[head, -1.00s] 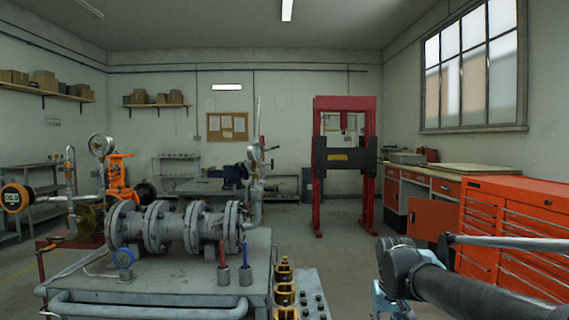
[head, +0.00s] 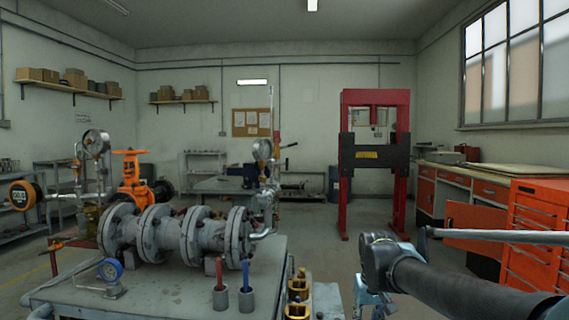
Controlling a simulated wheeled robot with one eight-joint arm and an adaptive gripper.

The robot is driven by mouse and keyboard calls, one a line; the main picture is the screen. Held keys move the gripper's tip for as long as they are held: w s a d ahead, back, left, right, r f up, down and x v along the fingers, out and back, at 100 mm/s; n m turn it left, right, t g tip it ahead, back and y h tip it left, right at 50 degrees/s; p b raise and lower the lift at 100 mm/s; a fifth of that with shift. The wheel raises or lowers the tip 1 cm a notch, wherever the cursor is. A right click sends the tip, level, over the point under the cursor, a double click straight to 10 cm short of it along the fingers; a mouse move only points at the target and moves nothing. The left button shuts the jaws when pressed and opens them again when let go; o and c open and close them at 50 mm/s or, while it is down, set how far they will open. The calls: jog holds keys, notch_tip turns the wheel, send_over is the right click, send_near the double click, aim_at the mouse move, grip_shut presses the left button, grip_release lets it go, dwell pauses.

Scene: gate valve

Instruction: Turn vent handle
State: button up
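A flanged grey pipe assembly (head: 175,235) lies on a metal bench (head: 165,300) at left of centre. An orange valve (head: 132,180) stands behind it. Upright piping with a gauge (head: 262,150) rises at the assembly's right end, and a small lever (head: 288,146) shows beside that gauge. A small red handle (head: 55,246) shows at the far left. I cannot tell which part is the vent handle. My arm reaches in from the lower right, apart from the bench and piping. Its lower part is cut off by the bottom edge, and my gripper cannot be made out.
Red and blue screwdriver-like tools (head: 220,275) stand in holders on the bench's front. Brass fittings (head: 298,290) sit at its right. A red press (head: 375,160) stands at the back, and an orange tool cabinet (head: 530,235) at right. Open floor lies between bench and press.

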jog(key=n+g+y, duration=0.2)
jog(key=n+y, duration=1.4)
jog(key=y, duration=0.2)
send_near(287, 159)
jog(key=a, duration=1)
jog(key=shift+w+f, duration=0.1)
jog(key=shift+w, duration=0.3)
grip_shut()
